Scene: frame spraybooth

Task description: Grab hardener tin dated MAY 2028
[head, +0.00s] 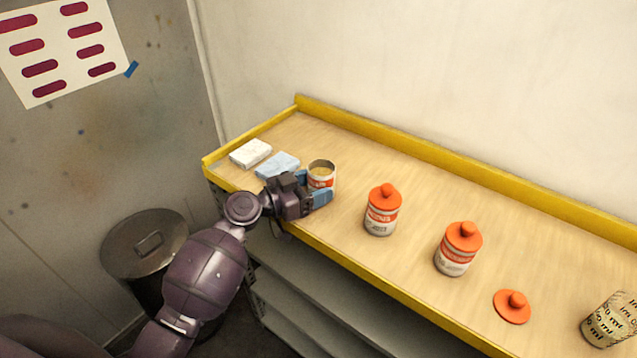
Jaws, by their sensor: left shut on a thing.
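My left gripper (312,187), with blue fingertips, is shut around this tin from the front left. Two more tins with orange knobbed lids stand to the right: a nearer-to-me-left one (381,211) and another further right (458,249). Dates on the labels are too small to read. My right gripper is not in view.
A loose orange lid (512,306) and a printed measuring cup (609,319) lie or stand at the right. A white block (250,153) and a blue cloth-like pad (278,165) lie at the left. A yellow rim (450,158) edges the wooden bench. A lidded bin (143,245) stands on the floor.

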